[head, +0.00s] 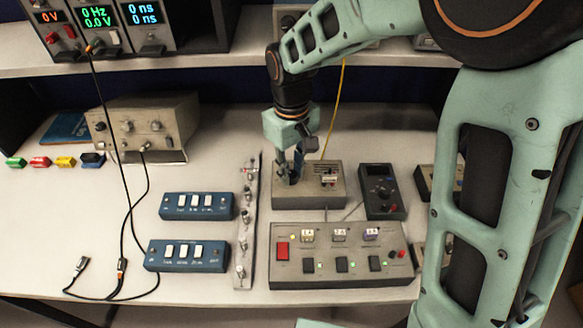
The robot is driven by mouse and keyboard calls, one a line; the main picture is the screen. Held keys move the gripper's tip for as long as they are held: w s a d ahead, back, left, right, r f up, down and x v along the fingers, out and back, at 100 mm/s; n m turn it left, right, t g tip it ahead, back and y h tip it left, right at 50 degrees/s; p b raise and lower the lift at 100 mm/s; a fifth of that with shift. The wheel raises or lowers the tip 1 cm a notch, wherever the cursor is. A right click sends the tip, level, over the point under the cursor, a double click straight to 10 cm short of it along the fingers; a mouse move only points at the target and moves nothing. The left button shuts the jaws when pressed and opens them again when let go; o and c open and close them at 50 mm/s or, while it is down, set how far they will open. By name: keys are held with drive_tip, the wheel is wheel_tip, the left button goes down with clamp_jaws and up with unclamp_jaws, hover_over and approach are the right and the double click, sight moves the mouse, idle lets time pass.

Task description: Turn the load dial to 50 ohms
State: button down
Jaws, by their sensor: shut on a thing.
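A grey metal box (325,203) with a slotted vent on its top stands at the middle of the bench in the head view. My gripper (291,180) points down onto the left part of the box's top. Its fingers are closed around a knob there, which looks to be the load dial. The fingers hide most of the knob, so its pointer and markings cannot be read. A small white label or display (329,180) sits on the box, right of the fingers.
A grey panel (343,282) with several switches stands in front of the box. A dark handheld meter (382,190) is close on its right. A connector strip (247,222) and two blue switch boxes (197,206) lie left. A yellow cable (332,115) rises behind my gripper.

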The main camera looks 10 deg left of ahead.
sight(292, 174)
drive_tip(key=shift+n, duration=0.5)
drive_tip(key=c, duration=1.7)
unclamp_jaws()
wheel_tip(292, 174, up, 12)
drive_tip(key=shift+r, duration=0.1)
drive_tip(key=shift+d, duration=0.1)
